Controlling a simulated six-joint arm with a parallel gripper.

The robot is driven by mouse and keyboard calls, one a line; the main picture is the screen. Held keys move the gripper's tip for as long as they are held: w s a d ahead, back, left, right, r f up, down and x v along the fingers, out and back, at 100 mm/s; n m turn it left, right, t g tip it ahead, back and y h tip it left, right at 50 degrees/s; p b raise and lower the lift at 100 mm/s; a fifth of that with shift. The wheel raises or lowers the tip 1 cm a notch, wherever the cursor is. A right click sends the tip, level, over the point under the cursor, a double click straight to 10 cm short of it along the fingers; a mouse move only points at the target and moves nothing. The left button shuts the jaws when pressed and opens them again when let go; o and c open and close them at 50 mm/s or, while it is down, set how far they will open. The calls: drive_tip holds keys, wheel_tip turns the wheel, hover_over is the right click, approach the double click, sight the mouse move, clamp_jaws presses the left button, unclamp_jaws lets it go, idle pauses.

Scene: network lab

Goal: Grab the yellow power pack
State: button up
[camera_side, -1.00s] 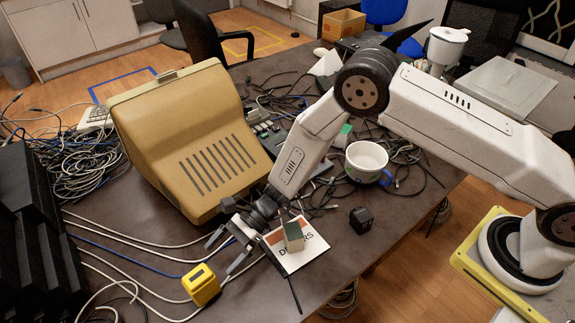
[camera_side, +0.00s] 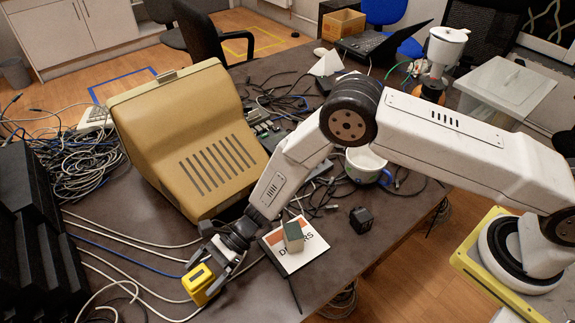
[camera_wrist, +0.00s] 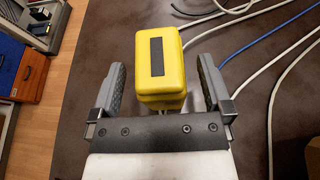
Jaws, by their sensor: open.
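The yellow power pack (camera_side: 199,285) is a small yellow block near the front edge of the dark table in the side view. In the wrist view the yellow power pack (camera_wrist: 158,66) shows a dark strip on its face. My gripper (camera_wrist: 158,85) is open, with one grey finger on each side of the pack and visible gaps between. In the side view my gripper (camera_side: 209,268) reaches down at the pack and partly covers it.
A beige computer case (camera_side: 190,140) stands behind. Pale and blue cables (camera_side: 120,240) run beside the pack. Black boxes (camera_side: 30,220) stand at left.

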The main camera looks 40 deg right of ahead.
drive_tip(key=shift+x, duration=0.85)
clamp_jaws()
